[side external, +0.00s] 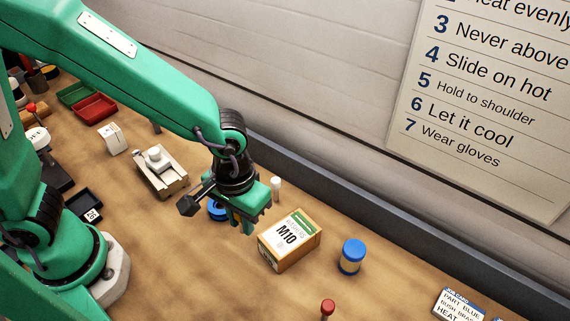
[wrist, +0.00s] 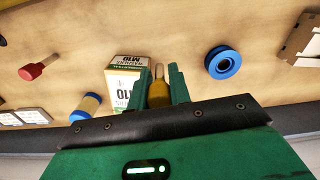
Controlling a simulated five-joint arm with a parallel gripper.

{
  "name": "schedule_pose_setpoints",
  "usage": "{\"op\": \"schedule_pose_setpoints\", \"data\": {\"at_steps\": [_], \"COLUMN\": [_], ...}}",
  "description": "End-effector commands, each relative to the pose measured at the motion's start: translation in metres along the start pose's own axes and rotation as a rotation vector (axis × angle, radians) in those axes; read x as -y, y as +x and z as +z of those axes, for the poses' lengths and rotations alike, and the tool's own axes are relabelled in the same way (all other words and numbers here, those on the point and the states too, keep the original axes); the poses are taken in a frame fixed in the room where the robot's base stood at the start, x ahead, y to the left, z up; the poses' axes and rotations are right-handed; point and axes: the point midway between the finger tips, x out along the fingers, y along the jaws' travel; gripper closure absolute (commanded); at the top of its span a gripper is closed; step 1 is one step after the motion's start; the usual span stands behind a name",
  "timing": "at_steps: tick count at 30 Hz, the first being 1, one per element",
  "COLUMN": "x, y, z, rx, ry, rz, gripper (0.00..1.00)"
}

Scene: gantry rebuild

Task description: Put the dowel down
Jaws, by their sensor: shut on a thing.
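My gripper (side external: 243,225) is above the table, just left of the M10 box in the side external view. In the wrist view its two green fingers (wrist: 158,75) are shut on the dowel (wrist: 159,92), an amber-brown rod between them with a narrow upper end. In the side external view the fingers hide the dowel. I cannot tell whether its lower end touches the table.
The M10 box (side external: 289,241) stands close beside my gripper. A blue spool (side external: 217,211) lies on the other side, and a pale upright cylinder (side external: 276,188) stands behind. A blue-lidded jar (side external: 351,257) and a red-topped tool (side external: 327,308) stand farther right.

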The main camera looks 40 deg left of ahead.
Motion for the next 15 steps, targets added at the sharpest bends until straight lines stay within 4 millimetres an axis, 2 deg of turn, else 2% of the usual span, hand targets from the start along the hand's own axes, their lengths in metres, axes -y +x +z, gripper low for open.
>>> {"op": "schedule_pose_setpoints", "data": {"at_steps": [7,15], "x": [0.014,0.018], "y": [0.022,0.028], "z": [-0.033,-0.043], "rx": [0.001,-0.001], "ry": [-0.003,0.001], "rz": [-0.001,0.001], "gripper": [1.0,1.0]}}
